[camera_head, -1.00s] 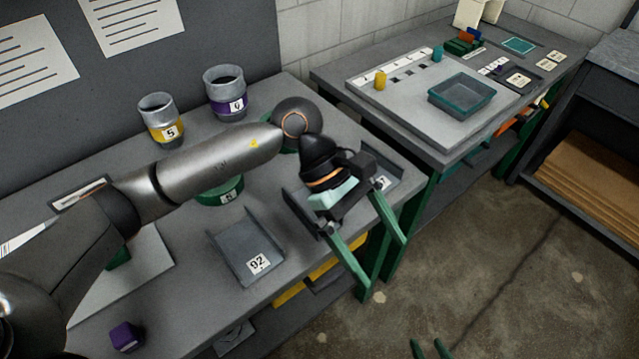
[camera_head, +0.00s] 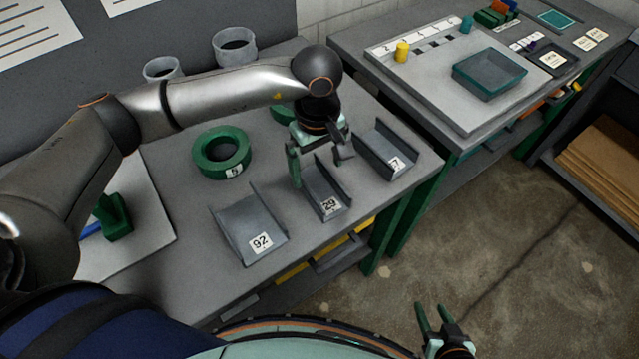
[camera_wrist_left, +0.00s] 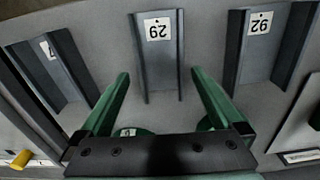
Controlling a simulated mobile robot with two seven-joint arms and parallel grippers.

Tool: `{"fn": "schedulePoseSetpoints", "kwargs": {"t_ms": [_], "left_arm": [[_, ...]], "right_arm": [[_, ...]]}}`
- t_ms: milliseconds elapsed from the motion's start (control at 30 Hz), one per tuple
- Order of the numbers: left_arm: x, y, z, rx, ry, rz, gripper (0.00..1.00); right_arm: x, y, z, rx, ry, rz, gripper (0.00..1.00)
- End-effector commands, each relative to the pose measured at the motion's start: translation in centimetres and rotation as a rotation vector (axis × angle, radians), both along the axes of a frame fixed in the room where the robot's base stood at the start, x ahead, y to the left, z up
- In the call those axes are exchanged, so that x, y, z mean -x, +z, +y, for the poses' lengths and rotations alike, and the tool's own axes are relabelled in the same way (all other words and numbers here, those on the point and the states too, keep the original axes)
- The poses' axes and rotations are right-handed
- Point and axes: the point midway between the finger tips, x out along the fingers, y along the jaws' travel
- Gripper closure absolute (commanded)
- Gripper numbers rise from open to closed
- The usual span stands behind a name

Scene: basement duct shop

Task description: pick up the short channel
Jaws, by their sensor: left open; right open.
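Three grey sheet-metal channels lie on the grey bench: one tagged 92 (camera_head: 250,222), a narrower one tagged 29 (camera_head: 324,186) in the middle, and one (camera_head: 384,150) at the right whose tag shows a 7. I cannot tell surely which is shortest. My left gripper (camera_head: 320,168) is open and empty, above the far part of the 29 channel. In the left wrist view the 29 channel (camera_wrist_left: 160,65) lies between the spread green fingers (camera_wrist_left: 160,73), with no visible contact. My right gripper (camera_head: 430,306) is open and empty at the bottom, away from the bench.
A green ring (camera_head: 222,150) lies left of the left gripper; another green piece is partly hidden behind it. Two grey cylinders (camera_head: 235,46) stand at the back. A second bench at right holds a board with a teal-rimmed tray (camera_head: 490,73). Bare floor lies in front.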

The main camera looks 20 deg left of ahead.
Motion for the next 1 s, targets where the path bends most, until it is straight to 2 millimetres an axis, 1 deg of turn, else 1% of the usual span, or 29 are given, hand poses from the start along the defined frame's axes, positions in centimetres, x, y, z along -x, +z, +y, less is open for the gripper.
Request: {"fn": "schedulePoseSetpoints", "kwargs": {"t_ms": [167, 300, 400, 600, 667, 1000], "left_arm": [[0.7, -2.4, -0.5, 0.001, 0.0, 0.007, 0.0], [0.7, -4.3, -0.5, 0.0, 0.002, 0.006, 0.0], [0.6, -4.9, -0.5, 0.0, 0.0, 0.003, 0.0], [0.6, -4.9, -0.5, 0.002, 0.0, 0.001, 0.0], [0.6, -4.9, -0.5, 0.002, 0.0, 0.001, 0.06], [0.6, -4.9, -0.5, 0.002, 0.0, 0.001, 0.44]], "right_arm": [[0.0, 1.1, 0.0, 0.0, 0.0, 0.0, 0.5], [0.0, 1.2, 0.0, 0.0, 0.0, 0.0, 0.5], [0.0, 1.2, 0.0, 0.0, 0.0, 0.0, 0.5], [-0.1, 1.2, 0.0, 0.0, 0.0, -0.002, 0.5], [-0.1, 1.2, 0.0, 0.0, 0.0, -0.002, 0.5], [-0.1, 1.3, 0.0, 0.0, 0.0, -0.002, 0.5]]}}
